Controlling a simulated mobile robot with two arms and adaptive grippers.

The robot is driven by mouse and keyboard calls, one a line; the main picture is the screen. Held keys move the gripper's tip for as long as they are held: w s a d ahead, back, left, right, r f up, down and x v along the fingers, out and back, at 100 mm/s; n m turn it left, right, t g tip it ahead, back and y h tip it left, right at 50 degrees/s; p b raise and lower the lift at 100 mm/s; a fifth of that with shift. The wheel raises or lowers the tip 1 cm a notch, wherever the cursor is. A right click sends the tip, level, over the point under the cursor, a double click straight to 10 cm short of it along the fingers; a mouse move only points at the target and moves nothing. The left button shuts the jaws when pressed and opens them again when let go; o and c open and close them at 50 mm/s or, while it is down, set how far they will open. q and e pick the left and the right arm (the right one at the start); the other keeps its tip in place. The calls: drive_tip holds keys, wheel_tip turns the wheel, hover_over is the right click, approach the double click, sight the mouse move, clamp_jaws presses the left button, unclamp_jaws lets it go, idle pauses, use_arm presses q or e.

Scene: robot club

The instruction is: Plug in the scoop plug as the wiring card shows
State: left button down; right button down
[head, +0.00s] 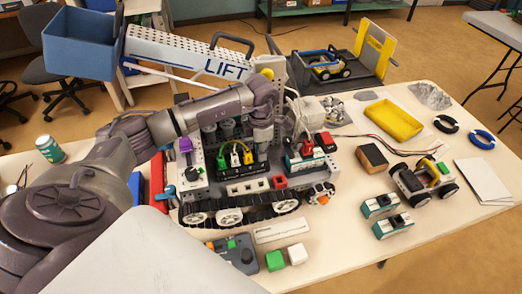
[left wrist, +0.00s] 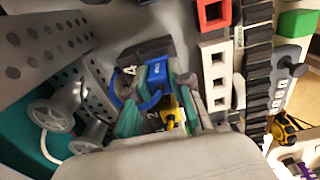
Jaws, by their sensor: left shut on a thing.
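The tracked robot model (head: 245,187) stands on the table with a black socket block on its deck. Green (head: 222,153), white (head: 235,156) and yellow (head: 248,157) plugs with looped leads stand along the block. My left gripper (head: 262,147) points down at the right end of this row. In the left wrist view my left gripper (left wrist: 158,88) is shut on a blue plug (left wrist: 157,72) with a blue lead. A yellow plug (left wrist: 170,108) is close beside it. I cannot tell whether the blue plug is seated. No readable wiring card is seen. My right gripper is not in view.
The perforated LIFT boom (head: 185,53) with a blue bucket (head: 80,38) rises behind the model. A grey controller (head: 233,251), green block (head: 275,260) and white block (head: 297,254) lie in front. A yellow tray (head: 393,121) and small wheeled car (head: 424,180) are at right.

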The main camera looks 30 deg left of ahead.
use_arm(q)
drive_tip(key=shift+s+f, duration=0.1)
drive_tip(key=shift+f, duration=0.05)
drive_tip(key=c, duration=1)
unclamp_jaws()
drive_tip(key=shift+o, duration=0.2)
drive_tip(key=shift+r+p, duration=1.9)
drive_tip(key=shift+r, duration=1.2)
